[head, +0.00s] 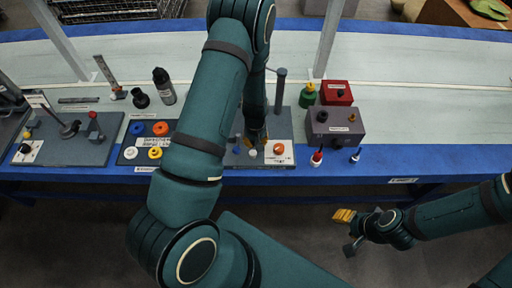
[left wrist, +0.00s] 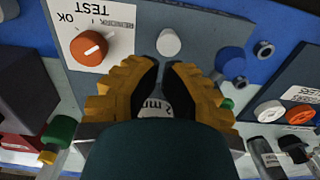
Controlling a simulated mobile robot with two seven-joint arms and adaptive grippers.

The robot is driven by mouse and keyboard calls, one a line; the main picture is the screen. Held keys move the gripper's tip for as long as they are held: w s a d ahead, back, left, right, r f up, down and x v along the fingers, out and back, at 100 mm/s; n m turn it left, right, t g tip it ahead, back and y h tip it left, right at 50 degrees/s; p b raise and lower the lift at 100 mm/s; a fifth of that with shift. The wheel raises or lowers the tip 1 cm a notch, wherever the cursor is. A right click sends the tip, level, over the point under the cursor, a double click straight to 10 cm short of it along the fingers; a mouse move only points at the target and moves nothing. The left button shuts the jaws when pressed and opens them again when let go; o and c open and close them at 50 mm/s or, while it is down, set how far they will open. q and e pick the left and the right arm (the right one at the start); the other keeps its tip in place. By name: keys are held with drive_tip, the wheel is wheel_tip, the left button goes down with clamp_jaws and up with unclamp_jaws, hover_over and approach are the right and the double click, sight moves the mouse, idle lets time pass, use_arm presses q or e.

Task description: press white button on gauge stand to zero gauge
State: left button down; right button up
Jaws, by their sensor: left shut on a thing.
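The gauge stand (head: 283,121) is a grey plate with an upright post, partly hidden by my left arm. Its white button (left wrist: 169,42) is round and shows just beyond my fingertips in the left wrist view; it also shows near the front edge in the head view (head: 253,154). My left gripper (head: 257,138) is low over the plate, its yellow fingers (left wrist: 161,72) close together on a thing I cannot make out. A white label or dial marked "MIN" (left wrist: 152,104) shows between the fingers. My right gripper (head: 344,215) is in front of the table, its jaw gap unclear.
An orange knob (left wrist: 89,48) on a white TEST plate and a blue knob (left wrist: 230,62) flank the button. A purple-grey box (head: 335,126), a red box (head: 336,92) and a green bottle (head: 307,95) stand right. A panel of coloured rings (head: 130,144) lies left.

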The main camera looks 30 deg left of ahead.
use_arm(q)
wheel_tip(320, 180, up, 8)
drive_tip(key=p, duration=0.1)
drive_tip(key=shift+w+a+f, duration=0.15)
drive_tip(key=shift+a+f, duration=0.05)
use_arm(e)
drive_tip(key=shift+w+a+r, duration=0.1)
drive_tip(key=shift+w+r, duration=0.35)
drive_tip(key=shift+r, duration=0.25)
idle(0.5)
use_arm(q)
drive_tip(key=s+d+f+m+t+h, duration=0.1)
drive_tip(key=s+d+m+h, duration=0.1)
drive_tip(key=s+d, duration=0.3)
drive_tip(key=s+d+f+m+h, duration=0.1)
drive_tip(key=s+d, duration=0.5)
drive_tip(key=d, duration=0.7)
drive_tip(key=shift+s+d+f+m+t+h, duration=0.25)
drive_tip(key=shift+f+m+t+h, duration=0.15)
drive_tip(key=shift+m, duration=0.4)
